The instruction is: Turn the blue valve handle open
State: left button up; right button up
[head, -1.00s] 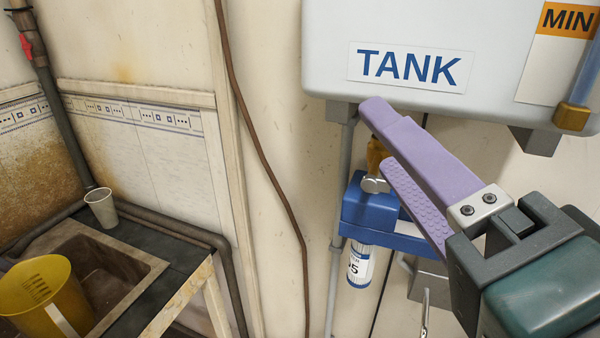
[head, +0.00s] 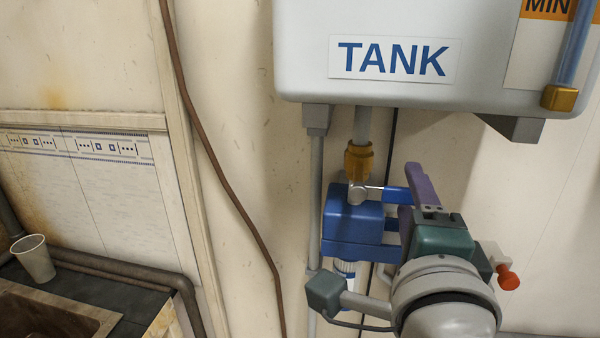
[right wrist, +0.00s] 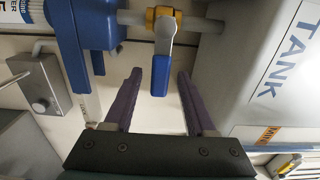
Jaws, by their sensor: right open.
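The blue valve handle (head: 396,195) sticks out to the right from a silver hub below the brass fitting (head: 358,162) under the tank. In the right wrist view the handle (right wrist: 161,76) lies across the pipe. My right gripper (head: 410,198) has purple fingers and is open at the handle. In the right wrist view the handle's free end sits between the fingers of the gripper (right wrist: 160,74), with a gap on both sides. In the head view the fingers and wrist hide the handle's end. My left gripper is not in view.
The grey tank (head: 300,60) hangs just above the gripper. A blue filter housing (head: 350,222) with a white cartridge (head: 344,268) sits close left of it. A grey box with a lever (right wrist: 42,88) is on the wall. A cup (head: 35,258) stands by a sink at far left.

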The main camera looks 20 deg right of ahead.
jog(key=shift+w+d, duration=0.25)
jog(key=shift+w, duration=0.15)
jog(key=shift+c, duration=0.3)
grip_shut()
dwell(0.9)
